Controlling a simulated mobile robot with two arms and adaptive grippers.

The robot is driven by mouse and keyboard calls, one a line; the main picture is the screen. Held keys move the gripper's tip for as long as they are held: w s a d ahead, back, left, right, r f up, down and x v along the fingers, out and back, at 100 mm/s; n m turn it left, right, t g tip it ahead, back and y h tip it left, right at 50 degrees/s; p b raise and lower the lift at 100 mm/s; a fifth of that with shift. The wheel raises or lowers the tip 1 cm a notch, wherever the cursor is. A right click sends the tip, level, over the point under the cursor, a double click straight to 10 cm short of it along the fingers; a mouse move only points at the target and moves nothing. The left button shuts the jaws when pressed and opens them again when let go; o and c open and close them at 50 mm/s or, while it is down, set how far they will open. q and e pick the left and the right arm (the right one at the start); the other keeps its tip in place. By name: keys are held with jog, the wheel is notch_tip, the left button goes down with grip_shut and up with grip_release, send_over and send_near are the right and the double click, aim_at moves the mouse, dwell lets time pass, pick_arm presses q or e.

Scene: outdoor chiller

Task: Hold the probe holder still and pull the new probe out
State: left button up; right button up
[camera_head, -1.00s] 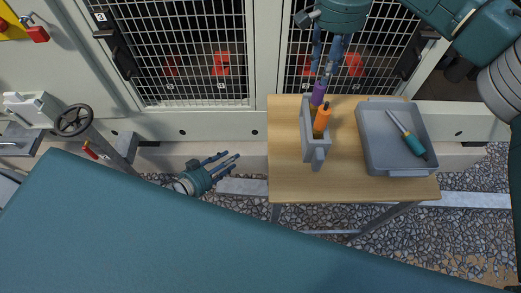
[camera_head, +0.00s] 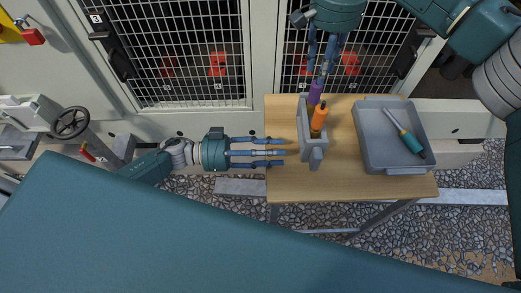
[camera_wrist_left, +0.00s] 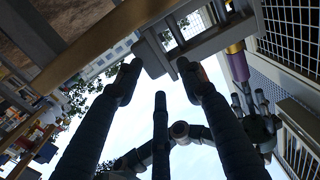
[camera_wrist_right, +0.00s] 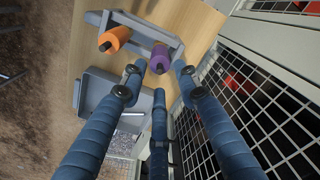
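The grey probe holder (camera_head: 314,153) stands on the wooden table, with its handle end toward me. An orange-handled probe (camera_head: 319,114) and a purple-handled probe (camera_head: 314,94) stand in it. The purple one is at the far end. My left gripper (camera_head: 284,152) is open and empty at the table's left edge, pointing at the holder but apart from it. In the left wrist view the holder (camera_wrist_left: 190,45) is just beyond the fingertips. My right gripper (camera_head: 318,73) points down above the purple probe. In the right wrist view its open fingers are spread close to the purple handle (camera_wrist_right: 160,58).
A grey tray (camera_head: 363,135) with a teal-handled probe (camera_head: 412,143) in it sits on the right of the table (camera_head: 345,187). Mesh doors (camera_head: 190,60) stand behind the table. The tabletop between holder and tray is clear.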

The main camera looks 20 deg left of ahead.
aim_at(312, 150)
pick_arm(q)
jog(key=x, duration=0.6)
jog(key=shift+w+d, duration=0.15)
jog(key=shift+d, duration=0.2)
grip_shut()
dwell(0.6)
